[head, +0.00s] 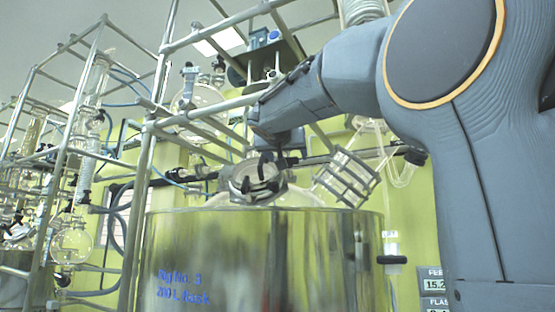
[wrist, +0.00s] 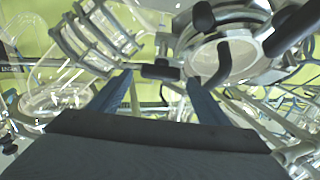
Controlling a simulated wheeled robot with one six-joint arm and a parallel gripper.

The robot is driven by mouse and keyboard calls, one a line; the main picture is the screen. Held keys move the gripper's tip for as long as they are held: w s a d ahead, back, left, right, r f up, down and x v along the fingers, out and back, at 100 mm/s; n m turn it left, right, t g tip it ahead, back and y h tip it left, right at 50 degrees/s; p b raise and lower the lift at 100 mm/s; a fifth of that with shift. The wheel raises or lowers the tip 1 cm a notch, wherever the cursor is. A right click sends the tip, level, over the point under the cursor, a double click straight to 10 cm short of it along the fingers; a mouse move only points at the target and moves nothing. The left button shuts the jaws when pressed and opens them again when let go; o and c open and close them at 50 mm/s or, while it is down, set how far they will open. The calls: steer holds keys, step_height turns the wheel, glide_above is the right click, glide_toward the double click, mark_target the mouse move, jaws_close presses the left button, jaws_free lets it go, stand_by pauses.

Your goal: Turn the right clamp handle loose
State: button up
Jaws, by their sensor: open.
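The metal clamp ring (head: 243,180) sits on the neck of the glass flask in the large steel vessel (head: 270,250). Black handles show on it, partly mixed with my gripper in the head view. A short black bar (wrist: 160,72) shows just beyond the gap between my fingers. My gripper (wrist: 160,88) is open, its two fingers apart with no object seen held. I cannot tell whether a finger touches a handle, nor surely which handle is the right one.
A caged glass cylinder (head: 346,178) stands close on the right of the flask neck; it also shows in the wrist view (wrist: 98,35). Metal frame bars (head: 200,120) and a round glass flask (head: 198,98) stand on the left. Another glass reactor rig (head: 72,240) is farther left.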

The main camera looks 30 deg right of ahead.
steer(key=shift+p+x, duration=0.3)
steer(key=shift+x, duration=1.1)
steer(key=c, duration=1.1)
steer(key=shift+o, duration=0.2)
